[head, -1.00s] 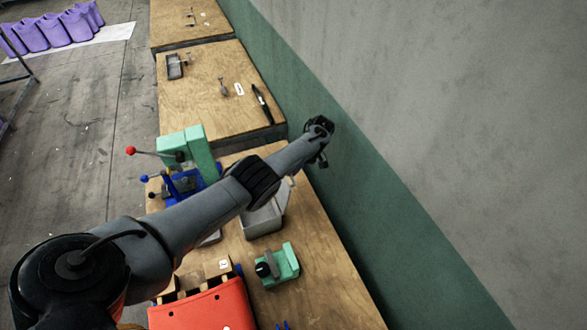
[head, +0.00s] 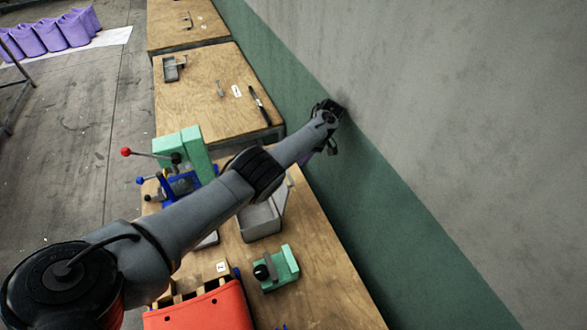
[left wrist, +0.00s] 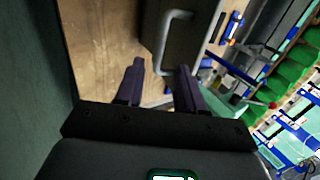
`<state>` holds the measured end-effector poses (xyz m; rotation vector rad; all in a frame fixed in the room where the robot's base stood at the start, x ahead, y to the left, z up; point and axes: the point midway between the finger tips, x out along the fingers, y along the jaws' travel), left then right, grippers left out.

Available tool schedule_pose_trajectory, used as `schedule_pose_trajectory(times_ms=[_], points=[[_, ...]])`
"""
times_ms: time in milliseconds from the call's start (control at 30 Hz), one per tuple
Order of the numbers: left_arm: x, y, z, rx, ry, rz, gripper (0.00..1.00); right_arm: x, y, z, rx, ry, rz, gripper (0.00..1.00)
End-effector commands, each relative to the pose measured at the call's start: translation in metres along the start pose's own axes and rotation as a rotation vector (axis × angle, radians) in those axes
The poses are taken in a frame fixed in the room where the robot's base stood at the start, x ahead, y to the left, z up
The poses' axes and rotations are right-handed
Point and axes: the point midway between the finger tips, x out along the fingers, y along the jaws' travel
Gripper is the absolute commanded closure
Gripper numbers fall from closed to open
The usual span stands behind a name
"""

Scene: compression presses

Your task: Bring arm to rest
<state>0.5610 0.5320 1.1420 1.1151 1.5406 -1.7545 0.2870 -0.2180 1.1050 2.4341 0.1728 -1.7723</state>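My left arm reaches across the workbench (head: 320,270) in the head view. Its gripper (head: 332,147) is beyond the bench's right edge, in front of the wall, small and dark there. In the left wrist view the two dark fingers of the left gripper (left wrist: 160,82) stand apart with nothing seen between them. A grey box with a bar handle (left wrist: 187,45) lies beyond the fingertips; I cannot tell whether they touch it. My right gripper is in neither view.
On the bench are a green and blue press (head: 185,160) with a red-knobbed lever, an open grey box (head: 260,220), a small green fixture (head: 280,268) and a red bin (head: 205,308). The green and grey wall (head: 410,215) runs close along the right side.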

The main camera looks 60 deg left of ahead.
Motion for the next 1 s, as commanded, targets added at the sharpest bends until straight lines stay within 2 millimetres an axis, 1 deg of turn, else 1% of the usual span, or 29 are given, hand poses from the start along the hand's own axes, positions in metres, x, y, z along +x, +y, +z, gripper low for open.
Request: schedule_pose_trajectory(times_ms=[33,200,667,767,833,1000], points=[[-0.003,0.002,0.000,0.000,0.001,0.002,0.62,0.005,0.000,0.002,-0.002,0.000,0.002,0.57],[-0.013,0.000,0.000,0.000,-0.001,-0.001,0.62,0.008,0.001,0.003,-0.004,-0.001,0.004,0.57],[-0.015,-0.001,0.000,0.000,0.000,-0.001,0.62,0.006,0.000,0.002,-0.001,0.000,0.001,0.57],[-0.020,-0.004,0.000,0.000,0.000,-0.001,0.62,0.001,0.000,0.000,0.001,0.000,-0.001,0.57],[-0.027,-0.008,0.000,0.000,0.000,-0.001,0.62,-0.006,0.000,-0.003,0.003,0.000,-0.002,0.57],[-0.051,-0.022,0.000,0.000,0.000,-0.001,0.62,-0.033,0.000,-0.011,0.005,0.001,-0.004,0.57]])
